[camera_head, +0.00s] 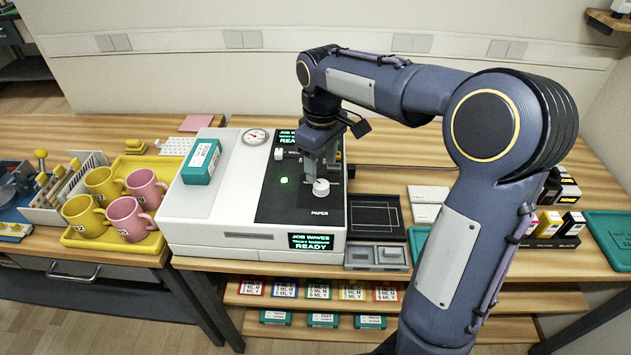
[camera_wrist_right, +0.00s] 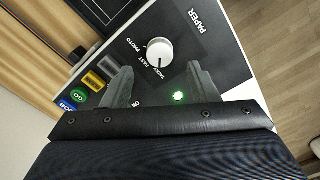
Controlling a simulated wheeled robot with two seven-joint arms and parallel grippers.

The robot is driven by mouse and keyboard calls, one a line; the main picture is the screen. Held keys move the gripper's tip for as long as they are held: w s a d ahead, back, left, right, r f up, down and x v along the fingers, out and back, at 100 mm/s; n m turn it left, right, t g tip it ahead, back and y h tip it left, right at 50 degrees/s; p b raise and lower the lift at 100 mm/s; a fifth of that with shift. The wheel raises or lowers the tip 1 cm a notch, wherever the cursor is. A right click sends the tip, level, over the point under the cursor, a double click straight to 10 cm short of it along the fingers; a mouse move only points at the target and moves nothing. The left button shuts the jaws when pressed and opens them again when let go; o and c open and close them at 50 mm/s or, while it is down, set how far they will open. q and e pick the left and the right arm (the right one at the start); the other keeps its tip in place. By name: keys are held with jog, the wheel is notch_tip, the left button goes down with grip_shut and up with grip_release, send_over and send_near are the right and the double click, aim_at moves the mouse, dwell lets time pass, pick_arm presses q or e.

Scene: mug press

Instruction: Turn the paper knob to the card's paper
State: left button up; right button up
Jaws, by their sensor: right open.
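The paper knob (camera_head: 321,187) is a white round knob on the dark top panel of the white press (camera_head: 205,222), above the word PAPER. My right gripper (camera_head: 317,168) is open just above and behind the knob. In the wrist view its fingertips (camera_wrist_right: 160,72) are apart, with the knob just beyond them, not gripped. I cannot tell which card is meant. My left gripper is out of view.
A teal box (camera_head: 201,161) and a gauge (camera_head: 256,136) sit on the press. Mugs stand on a yellow tray (camera_head: 75,240) at left. A black-framed tray (camera_head: 375,217) and a grey scale-like block (camera_head: 377,256) are right of the press. A green light (camera_head: 284,180) glows.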

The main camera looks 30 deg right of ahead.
aim_at(321, 184)
notch_tip(321, 184, down, 5)
jog(key=shift+f, duration=0.15)
jog(key=c, duration=1)
